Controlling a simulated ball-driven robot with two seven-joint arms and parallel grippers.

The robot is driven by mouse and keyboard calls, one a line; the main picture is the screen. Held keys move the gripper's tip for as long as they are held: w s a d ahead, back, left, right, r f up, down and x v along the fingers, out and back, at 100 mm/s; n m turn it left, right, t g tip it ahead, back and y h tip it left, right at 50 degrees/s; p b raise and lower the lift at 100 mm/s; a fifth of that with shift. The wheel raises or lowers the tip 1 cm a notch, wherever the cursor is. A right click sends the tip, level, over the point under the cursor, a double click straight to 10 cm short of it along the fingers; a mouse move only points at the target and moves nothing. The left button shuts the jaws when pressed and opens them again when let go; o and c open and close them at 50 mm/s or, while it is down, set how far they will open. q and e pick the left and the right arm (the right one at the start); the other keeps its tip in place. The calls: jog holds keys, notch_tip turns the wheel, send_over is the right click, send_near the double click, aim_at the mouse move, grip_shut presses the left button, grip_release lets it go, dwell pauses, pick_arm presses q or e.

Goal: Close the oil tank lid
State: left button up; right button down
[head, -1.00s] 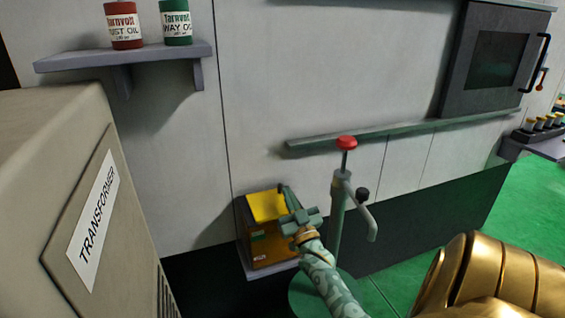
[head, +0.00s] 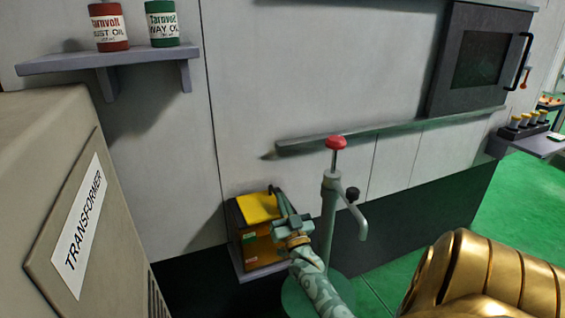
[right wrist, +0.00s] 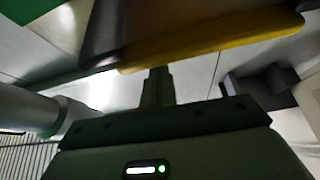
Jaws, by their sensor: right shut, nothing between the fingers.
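The oil tank (head: 262,248) is a dark box with an amber front and small labels, low against the wall in the head view. Its yellow lid (head: 256,208) lies over the top. I cannot tell whether it sits fully flush. My right gripper (head: 272,190) is shut and empty, with its fingertips at the right edge of the lid, and partly hides the tank. In the right wrist view the shut fingers (right wrist: 157,75) point at the lid's yellow edge (right wrist: 210,42). Whether they touch it I cannot tell. My left gripper is not in view.
A green hand pump (head: 330,210) with a red knob (head: 336,143) stands just right of my right arm. The transformer cabinet (head: 60,200) fills the left. A shelf (head: 110,58) with two oil cans is above. Green floor (head: 520,220) lies open at the right.

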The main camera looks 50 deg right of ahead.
jog(key=r+p, duration=0.4)
jog(key=r, duration=0.1)
jog(key=shift+s+r, duration=0.2)
jog(key=f+v, duration=0.1)
jog(key=v, duration=1)
jog(key=shift+w+d, duration=0.25)
jog(key=shift+w, duration=0.05)
